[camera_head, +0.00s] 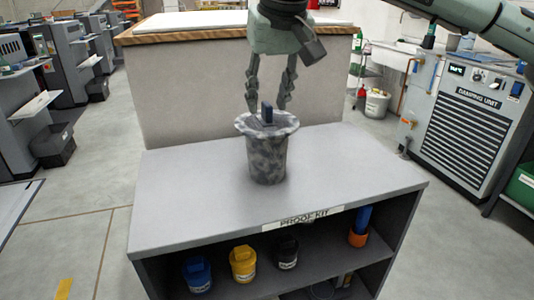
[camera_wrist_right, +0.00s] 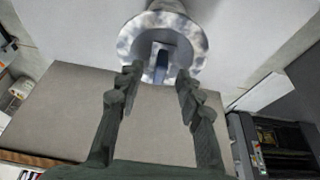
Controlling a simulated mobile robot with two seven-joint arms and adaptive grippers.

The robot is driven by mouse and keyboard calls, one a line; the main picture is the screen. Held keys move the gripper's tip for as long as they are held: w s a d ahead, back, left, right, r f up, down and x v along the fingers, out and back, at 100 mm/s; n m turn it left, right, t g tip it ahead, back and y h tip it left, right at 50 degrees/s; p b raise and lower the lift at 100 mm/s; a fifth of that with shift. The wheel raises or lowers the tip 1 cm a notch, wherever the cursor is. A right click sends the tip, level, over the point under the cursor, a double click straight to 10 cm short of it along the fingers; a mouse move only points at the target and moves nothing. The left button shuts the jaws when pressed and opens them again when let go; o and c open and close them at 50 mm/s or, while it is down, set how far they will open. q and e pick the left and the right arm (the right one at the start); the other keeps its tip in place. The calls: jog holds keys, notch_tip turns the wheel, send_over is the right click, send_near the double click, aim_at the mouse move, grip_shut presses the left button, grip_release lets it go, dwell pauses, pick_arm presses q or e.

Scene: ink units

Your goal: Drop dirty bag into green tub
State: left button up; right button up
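A grey, mottled bag-like container (camera_head: 267,160) with a flared rim stands upright on the grey bench top. It looks like the dirty bag. A dark blue upright tab (camera_head: 267,112) stands in its mouth, and it also shows in the right wrist view (camera_wrist_right: 161,65). My right gripper (camera_head: 268,100) points down over the mouth, fingers spread, with the tab between them and gaps on both sides. A green tub (camera_head: 522,186) is partly visible at the right edge; its inside is mostly hidden. My left gripper is not in view.
The grey bench (camera_head: 190,205) is otherwise clear on top. Its shelf holds blue, yellow and black lidded pots (camera_head: 243,262). A wood-edged block (camera_head: 200,90) stands behind it. The damping unit (camera_head: 468,130) stands at the right, with floor between it and the bench.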

grip_shut()
jog(key=shift+r, duration=0.1)
dwell(0.4)
